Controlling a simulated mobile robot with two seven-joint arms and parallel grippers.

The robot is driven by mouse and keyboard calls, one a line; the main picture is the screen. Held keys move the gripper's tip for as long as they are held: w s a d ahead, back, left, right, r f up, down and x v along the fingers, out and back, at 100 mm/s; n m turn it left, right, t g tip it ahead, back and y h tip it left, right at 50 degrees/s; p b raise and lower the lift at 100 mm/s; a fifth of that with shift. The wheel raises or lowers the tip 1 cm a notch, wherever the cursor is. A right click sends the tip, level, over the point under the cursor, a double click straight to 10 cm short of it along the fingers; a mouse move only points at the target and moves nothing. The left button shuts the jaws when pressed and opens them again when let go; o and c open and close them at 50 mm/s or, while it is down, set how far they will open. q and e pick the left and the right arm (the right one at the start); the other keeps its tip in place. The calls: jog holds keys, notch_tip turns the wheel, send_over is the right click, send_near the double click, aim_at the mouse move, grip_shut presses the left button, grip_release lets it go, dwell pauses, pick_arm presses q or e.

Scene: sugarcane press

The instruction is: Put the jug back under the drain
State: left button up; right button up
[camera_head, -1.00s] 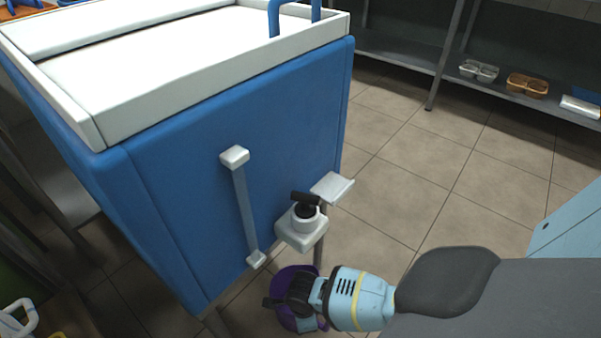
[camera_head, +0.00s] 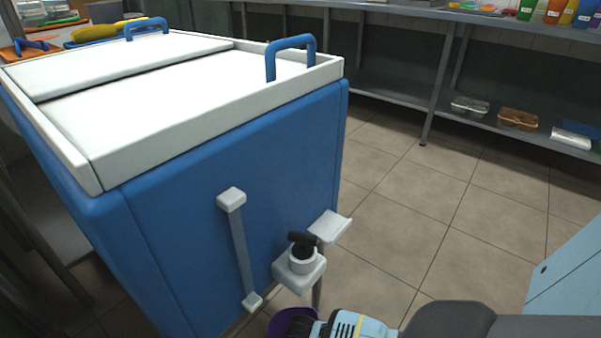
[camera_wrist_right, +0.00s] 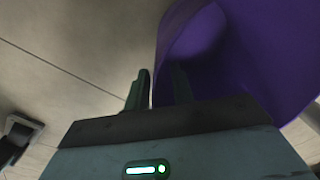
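The purple jug (camera_head: 290,322) is low in the head view, just below the drain tap (camera_head: 302,262) and cut off by the bottom edge. The drain tap is white with a black lever and sits low on the blue cooler's side. My right gripper (camera_head: 308,328) is beside the jug, its fingertips mostly hidden in the head view. In the right wrist view (camera_wrist_right: 160,90), its fingers are close together, with the purple jug (camera_wrist_right: 235,65) wall between them. They appear shut on it. My left gripper is not in view.
The blue cooler (camera_head: 180,230) with white lids fills the left. A small white ledge (camera_head: 331,226) juts out beside the tap. Open tiled floor (camera_head: 410,220) lies to the right. A shelf (camera_head: 460,120) with trays stands at the back.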

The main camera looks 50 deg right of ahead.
jog(key=shift+f+b, duration=0.1)
jog(key=shift+b, duration=0.2)
notch_tip(320, 180, up, 8)
jog(key=p, duration=0.6)
jog(key=shift+s, duration=0.45)
jog(key=shift+d, duration=0.1)
